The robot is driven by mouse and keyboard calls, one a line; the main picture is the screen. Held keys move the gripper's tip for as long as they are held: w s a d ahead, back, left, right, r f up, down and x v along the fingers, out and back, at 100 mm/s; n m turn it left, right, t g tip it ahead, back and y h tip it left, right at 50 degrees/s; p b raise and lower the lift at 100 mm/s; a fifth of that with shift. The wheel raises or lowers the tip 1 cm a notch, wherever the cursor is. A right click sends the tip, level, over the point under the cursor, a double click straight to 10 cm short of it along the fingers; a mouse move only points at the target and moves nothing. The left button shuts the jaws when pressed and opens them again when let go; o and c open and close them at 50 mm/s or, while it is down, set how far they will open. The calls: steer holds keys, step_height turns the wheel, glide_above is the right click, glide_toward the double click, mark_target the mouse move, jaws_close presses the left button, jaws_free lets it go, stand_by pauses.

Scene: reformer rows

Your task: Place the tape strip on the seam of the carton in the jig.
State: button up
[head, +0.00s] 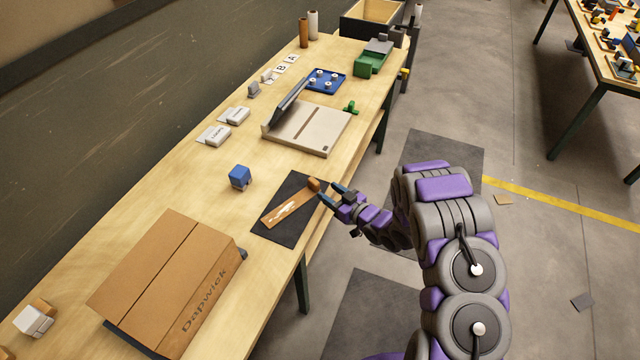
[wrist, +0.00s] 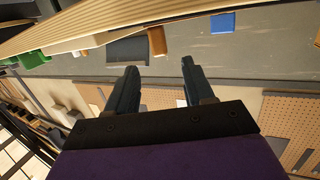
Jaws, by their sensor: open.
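The tape strip (head: 298,200) is brown with a ragged pale patch. It lies on a dark mat (head: 268,222) near the table's front edge. A small brown block (head: 314,184) is at its right end; it also shows in the wrist view (wrist: 157,42). My gripper (head: 329,193) is open and empty, its fingertips close to that block. In the wrist view the block appears beyond the gap between my fingers (wrist: 159,66). The closed brown carton (head: 165,258) sits on the dark jig (head: 130,340) at lower left. A line across its top looks like the seam.
A blue block (head: 239,177) stands left of the mat. A beige board with a raised dark flap (head: 312,128) is behind it, then a blue tray (head: 325,80) and green items (head: 369,66). A white-and-brown object (head: 34,320) is left of the carton. Bare wood separates mat and carton.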

steer(key=shift+v, duration=2)
